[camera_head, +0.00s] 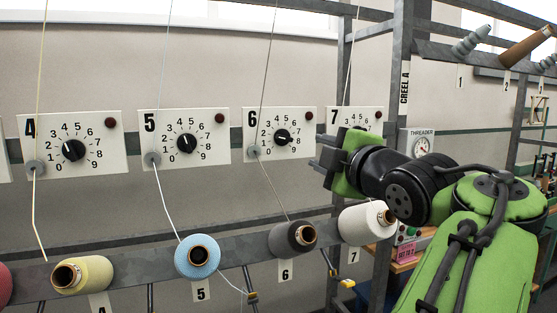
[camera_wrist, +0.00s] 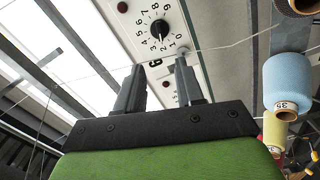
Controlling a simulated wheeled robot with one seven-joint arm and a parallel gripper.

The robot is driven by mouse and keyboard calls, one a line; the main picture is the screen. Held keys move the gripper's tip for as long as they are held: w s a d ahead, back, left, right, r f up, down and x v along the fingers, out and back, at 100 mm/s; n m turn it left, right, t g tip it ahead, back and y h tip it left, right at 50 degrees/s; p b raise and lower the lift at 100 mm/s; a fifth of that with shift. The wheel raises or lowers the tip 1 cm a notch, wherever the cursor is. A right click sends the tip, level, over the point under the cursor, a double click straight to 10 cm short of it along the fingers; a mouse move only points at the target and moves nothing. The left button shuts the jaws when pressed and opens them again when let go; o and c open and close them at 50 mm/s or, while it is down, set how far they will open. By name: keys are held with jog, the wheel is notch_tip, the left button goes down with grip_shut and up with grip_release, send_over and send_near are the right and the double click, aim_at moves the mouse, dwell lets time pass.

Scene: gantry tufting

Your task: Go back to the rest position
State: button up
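My gripper (camera_head: 318,152) is at the right of the head view, its dark fingers pointing left, in front of the gap between dial panels 6 and 7. In the wrist view my gripper (camera_wrist: 157,75) has its two fingers apart with nothing held between them. A dial panel (camera_wrist: 130,25) with a black knob shows beyond the fingertips in that view. My green and black arm hides part of the right side of the head view.
Dial panels 4 (camera_head: 96,165), 5 (camera_head: 215,150) and 6 (camera_head: 310,120) line the wall. Below are yellow (camera_head: 95,270), blue (camera_head: 186,262), grey (camera_head: 278,240) and white (camera_head: 357,222) cones on a rail. Thin yarns hang vertically. A metal post (camera_head: 402,60) stands near my arm.

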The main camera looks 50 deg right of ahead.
jog(key=w+a+f+m+g+y, duration=0.1)
jog(key=w+a+f+m+y, duration=0.3)
jog(key=a+f, duration=0.5)
jog(key=w+a+f+m+g+y, duration=0.2)
jog(key=w+a+f+y, duration=0.4)
jog(key=a, duration=0.5)
jog(key=s+a+f+m+g, duration=0.1)
jog(key=s+a+f+g, duration=0.1)
jog(key=s+a+f, duration=0.2)
jog(key=s+a+f+m+g, duration=0.1)
jog(key=s+a+f, duration=0.3)
jog(key=f, duration=0.5)
jog(key=s+a+f+g, duration=0.3)
jog(key=s+a+f, duration=0.1)
jog(key=f, duration=0.3)
jog(key=shift+s+m+g+h, duration=0.4)
jog(key=shift+s, duration=0.2)
jog(key=shift+a+r, duration=0.1)
